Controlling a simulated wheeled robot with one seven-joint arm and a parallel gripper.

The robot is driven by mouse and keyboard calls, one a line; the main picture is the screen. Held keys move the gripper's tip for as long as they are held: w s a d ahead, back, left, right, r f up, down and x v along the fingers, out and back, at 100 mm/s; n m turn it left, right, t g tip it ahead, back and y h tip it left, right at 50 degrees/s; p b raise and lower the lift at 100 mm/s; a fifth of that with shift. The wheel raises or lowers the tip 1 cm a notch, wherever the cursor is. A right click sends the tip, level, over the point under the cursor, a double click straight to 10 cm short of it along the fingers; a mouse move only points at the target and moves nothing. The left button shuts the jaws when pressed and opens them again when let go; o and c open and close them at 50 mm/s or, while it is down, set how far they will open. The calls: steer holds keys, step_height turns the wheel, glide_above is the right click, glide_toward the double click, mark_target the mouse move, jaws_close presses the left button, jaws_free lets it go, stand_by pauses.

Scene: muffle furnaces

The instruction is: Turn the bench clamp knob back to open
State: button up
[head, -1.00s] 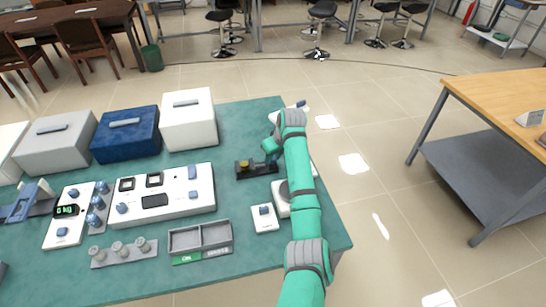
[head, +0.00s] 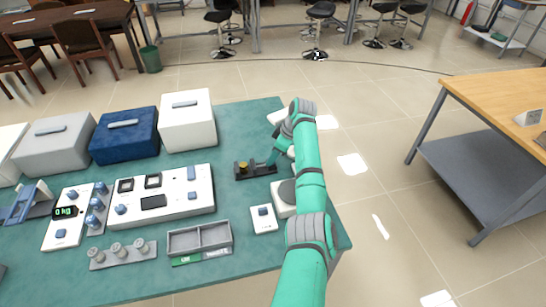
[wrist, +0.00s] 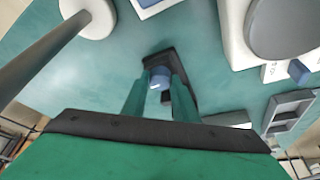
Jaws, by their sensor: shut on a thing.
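The bench clamp (head: 243,175) is a small dark block with a brass-coloured part on top, on the green bench in the head view. In the wrist view its dark base (wrist: 157,58) lies just beyond my fingers. A blue knob (wrist: 160,80) with a pale mark sits between the fingertips. My gripper (wrist: 160,88) is shut on this knob, with a green finger on each side. In the head view my gripper (head: 273,160) reaches down to the clamp's right end, and the knob there is hidden.
White scale-like device (head: 284,197) and small white box (head: 263,219) stand in front of the clamp. A white control panel (head: 165,198) is to its left, a grey divided tray (head: 200,238) in front. White furnace (head: 188,120) stands behind left.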

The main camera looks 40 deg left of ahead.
stand_by(0.4)
steer(key=o, duration=1.1)
steer(key=shift+c, duration=0.2)
